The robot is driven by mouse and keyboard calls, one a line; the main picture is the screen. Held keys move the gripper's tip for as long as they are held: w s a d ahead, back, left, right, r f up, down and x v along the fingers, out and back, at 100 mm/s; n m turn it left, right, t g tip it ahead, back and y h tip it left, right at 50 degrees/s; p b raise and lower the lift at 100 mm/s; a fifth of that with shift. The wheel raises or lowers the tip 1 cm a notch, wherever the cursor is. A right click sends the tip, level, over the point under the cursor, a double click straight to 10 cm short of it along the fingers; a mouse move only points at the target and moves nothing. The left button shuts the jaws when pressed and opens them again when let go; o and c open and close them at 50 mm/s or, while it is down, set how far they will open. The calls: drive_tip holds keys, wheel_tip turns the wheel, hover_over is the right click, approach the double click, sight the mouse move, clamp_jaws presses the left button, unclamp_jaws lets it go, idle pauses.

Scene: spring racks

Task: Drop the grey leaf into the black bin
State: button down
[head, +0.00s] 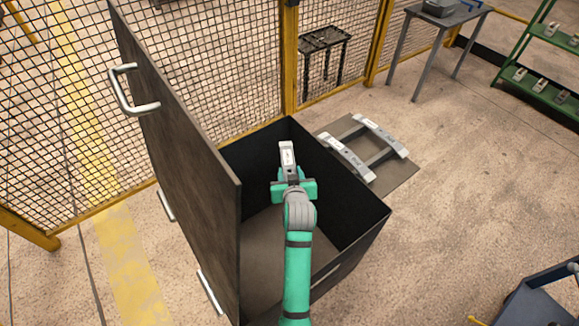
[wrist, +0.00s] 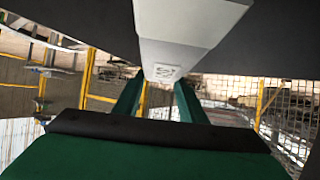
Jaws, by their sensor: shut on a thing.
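The grey leaf (head: 287,155) is a short pale grey bar with a small label. My gripper (head: 288,180) is shut on it and holds it over the open black bin (head: 355,220). In the wrist view the leaf (wrist: 185,40) sticks up between the two green fingers (wrist: 158,100). The bin is a large dark box with its lid (head: 185,150) standing open on the left. My arm hides part of the bin's floor and its front wall.
Several grey bars (head: 345,155) lie on a flat board (head: 400,180) behind the bin at right. A wire fence with yellow posts (head: 289,60) runs behind. A grey table (head: 445,22) and a green rack (head: 545,60) stand at the back right.

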wheel_tip(320, 180, down, 12)
drive_tip(key=shift+r, duration=0.15)
idle(0.7)
drive_tip(key=c, duration=1)
unclamp_jaws()
drive_tip(key=shift+c, duration=0.2)
drive_tip(key=a+v, duration=0.1)
drive_tip(key=v, duration=0.9)
drive_tip(key=shift+s+d, duration=0.4)
drive_tip(key=shift+d, duration=0.1)
drive_tip(key=shift+r, duration=0.15)
